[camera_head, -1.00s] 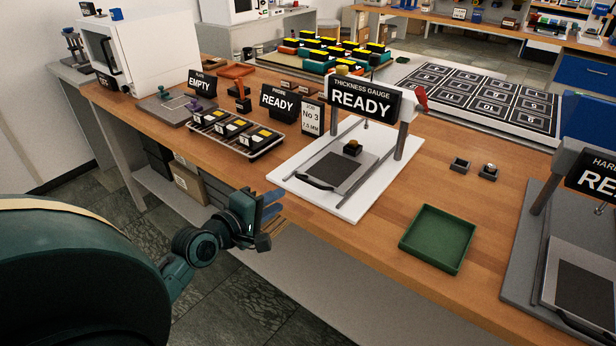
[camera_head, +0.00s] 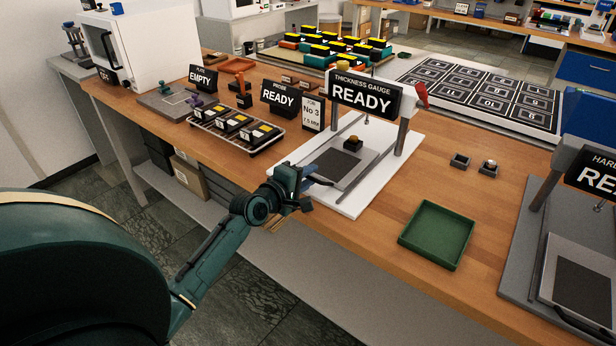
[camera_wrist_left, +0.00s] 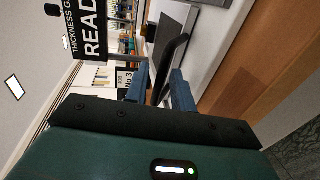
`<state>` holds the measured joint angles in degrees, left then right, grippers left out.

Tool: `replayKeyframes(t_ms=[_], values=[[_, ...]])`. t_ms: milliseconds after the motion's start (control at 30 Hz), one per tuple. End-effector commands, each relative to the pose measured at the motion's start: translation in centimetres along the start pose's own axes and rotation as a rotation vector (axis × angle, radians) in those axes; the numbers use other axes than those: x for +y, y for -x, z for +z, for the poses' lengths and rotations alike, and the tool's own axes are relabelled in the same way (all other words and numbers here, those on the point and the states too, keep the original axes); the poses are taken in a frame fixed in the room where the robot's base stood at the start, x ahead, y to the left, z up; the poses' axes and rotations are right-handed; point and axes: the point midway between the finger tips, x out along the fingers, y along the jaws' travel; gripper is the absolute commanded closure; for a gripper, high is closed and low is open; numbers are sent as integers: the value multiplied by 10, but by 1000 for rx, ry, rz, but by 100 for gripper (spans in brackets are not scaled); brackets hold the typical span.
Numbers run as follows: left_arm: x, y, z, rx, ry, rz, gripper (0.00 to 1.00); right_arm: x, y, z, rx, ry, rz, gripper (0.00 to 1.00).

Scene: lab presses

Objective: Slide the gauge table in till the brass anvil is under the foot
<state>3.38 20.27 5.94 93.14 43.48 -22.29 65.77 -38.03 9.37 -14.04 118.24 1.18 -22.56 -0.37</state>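The thickness gauge (camera_head: 366,93) has a sign reading READY. Its grey gauge table (camera_head: 365,169), with a dark pad, sits on a white base between two rails. The brass anvil (camera_head: 354,140) is on a dark block at the table's back edge. The small foot (camera_head: 366,121) hangs above and behind the anvil, which is in front of it. My left gripper (camera_head: 311,176) is at the table's black front handle (camera_head: 323,182). In the left wrist view its blue fingers (camera_wrist_left: 160,88) stand apart, one on each side of the handle (camera_wrist_left: 173,58). My right gripper is not in view.
A black tray of samples (camera_head: 237,130) and a job card (camera_head: 312,114) stand left of the gauge. A green tray (camera_head: 437,235) and the hardness press (camera_head: 560,250) are to the right. Bare wood lies between gauge and green tray.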

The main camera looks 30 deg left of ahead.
Motion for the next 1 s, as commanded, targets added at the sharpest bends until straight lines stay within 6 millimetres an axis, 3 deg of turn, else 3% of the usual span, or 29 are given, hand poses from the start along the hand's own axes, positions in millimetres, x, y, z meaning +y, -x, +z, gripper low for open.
replayKeyframes(t_ms=[300,633,1000], values=[[0,-3,0,0,-1,0,75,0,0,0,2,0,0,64],[0,-3,0,0,-1,0,100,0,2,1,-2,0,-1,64],[0,-3,0,0,0,0,100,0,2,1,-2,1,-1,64]])
